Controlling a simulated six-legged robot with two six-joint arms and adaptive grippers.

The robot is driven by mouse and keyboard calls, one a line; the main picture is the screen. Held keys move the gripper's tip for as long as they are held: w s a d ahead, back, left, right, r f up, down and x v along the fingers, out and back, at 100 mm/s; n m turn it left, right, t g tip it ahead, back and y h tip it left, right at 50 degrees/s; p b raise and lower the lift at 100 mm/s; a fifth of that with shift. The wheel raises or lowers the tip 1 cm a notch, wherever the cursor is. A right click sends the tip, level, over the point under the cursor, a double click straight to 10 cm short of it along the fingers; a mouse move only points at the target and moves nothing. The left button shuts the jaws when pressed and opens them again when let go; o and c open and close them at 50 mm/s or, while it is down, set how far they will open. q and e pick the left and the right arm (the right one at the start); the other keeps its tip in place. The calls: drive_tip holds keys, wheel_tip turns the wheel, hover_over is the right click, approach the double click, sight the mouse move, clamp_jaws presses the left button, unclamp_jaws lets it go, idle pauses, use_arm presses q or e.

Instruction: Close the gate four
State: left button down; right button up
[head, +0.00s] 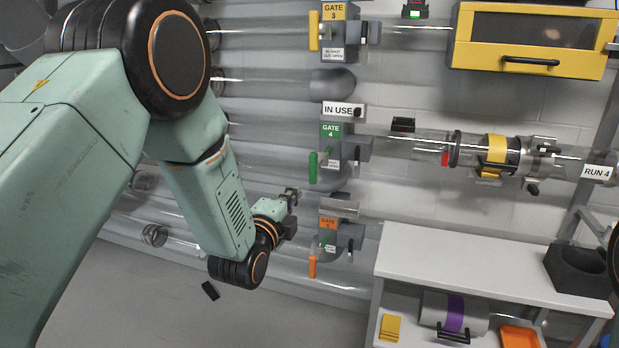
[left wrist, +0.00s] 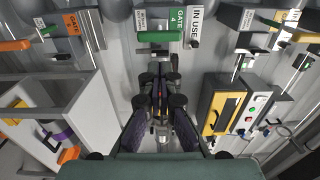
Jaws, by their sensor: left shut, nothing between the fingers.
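Gate four (head: 331,131) is a grey housing with a green label on the clear pipe, under an IN USE sign (head: 343,110). Its green handle (head: 312,167) hangs upright on the housing's left side. The green handle also shows in the left wrist view (left wrist: 160,36), ahead of the fingers. My left gripper (head: 292,195) is below and left of the handle, apart from it in the head view. In the left wrist view my left gripper (left wrist: 158,80) is shut and empty. My right gripper is not in view.
Gate three (head: 334,12) with a yellow handle (head: 313,31) is above; gate five (head: 328,224) with an orange handle (head: 312,266) is close below. A white bench (head: 470,265) stands at lower right. Clear pipes run along the wall behind my left arm.

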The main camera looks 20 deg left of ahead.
sight(313, 170)
use_arm(q)
drive_tip(key=w+b, duration=0.2)
drive_tip(key=w, duration=0.9)
drive_tip(key=shift+d+f+b, duration=0.1)
drive_tip(key=shift+d+b, duration=0.05)
drive_tip(key=shift+b, duration=0.2)
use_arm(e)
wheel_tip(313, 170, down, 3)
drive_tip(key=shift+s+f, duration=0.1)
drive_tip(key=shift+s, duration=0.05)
use_arm(q)
drive_tip(key=shift+w, duration=0.15)
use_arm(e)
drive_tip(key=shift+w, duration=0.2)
